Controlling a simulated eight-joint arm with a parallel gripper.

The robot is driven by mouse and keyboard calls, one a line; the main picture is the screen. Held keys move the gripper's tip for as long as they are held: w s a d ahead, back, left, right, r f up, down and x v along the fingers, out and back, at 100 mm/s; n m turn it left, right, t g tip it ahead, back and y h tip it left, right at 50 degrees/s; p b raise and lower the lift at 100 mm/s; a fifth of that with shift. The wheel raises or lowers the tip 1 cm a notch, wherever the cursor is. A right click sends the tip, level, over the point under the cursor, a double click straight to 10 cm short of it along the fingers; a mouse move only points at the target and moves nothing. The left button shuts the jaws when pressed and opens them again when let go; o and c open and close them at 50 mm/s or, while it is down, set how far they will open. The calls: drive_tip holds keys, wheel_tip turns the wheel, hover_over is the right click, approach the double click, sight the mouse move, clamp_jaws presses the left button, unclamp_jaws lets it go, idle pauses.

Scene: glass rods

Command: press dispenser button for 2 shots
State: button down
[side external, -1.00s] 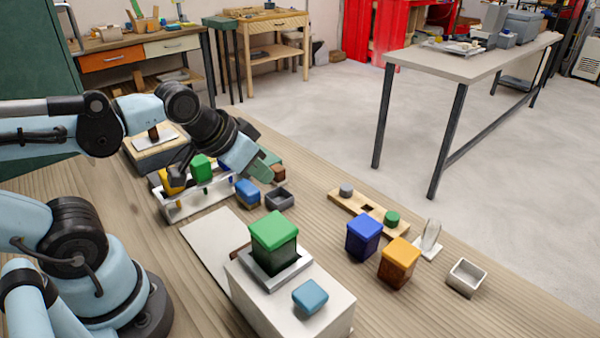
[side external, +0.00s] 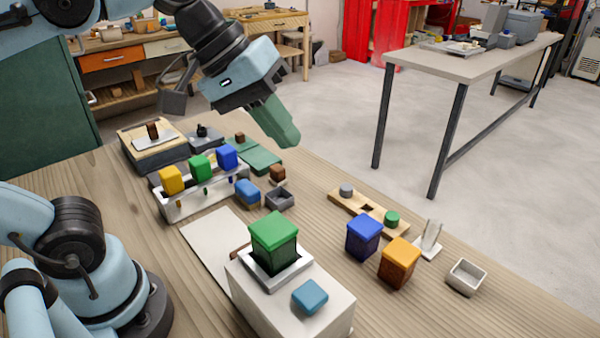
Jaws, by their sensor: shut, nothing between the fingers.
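The dispenser (side external: 322,313) is a white box near the front of the table. A green-capped container (side external: 274,243) stands on its grey holder. A blue button (side external: 310,296) sits on its top, to the right of the container. My gripper (side external: 287,138) is shut and empty. It is raised above the table, behind the dispenser and apart from it, with its green fingers pointing down and right. The dispenser's outlet is hidden from this side.
A white rack (side external: 203,189) holds yellow, green and blue-capped items. Blue-lidded (side external: 364,236) and orange-lidded (side external: 399,262) containers stand right of the dispenser. A white board (side external: 205,240) lies flat behind the dispenser.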

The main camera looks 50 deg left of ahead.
drive_tip(key=s+d+r+n+g+h, duration=0.1)
drive_tip(key=s+d+n+g+h, duration=0.4)
drive_tip(key=d, duration=0.6)
hover_over(303, 289)
drive_tip(key=shift+n+t, duration=0.3)
drive_tip(key=shift+t, duration=0.1)
drive_tip(key=shift+f, duration=2.3)
drive_tip(key=shift+f, duration=0.15)
drive_tip(key=shift+f, duration=4.25)
drive_tip(key=shift+f, duration=0.1)
drive_tip(key=shift+f, duration=0.35)
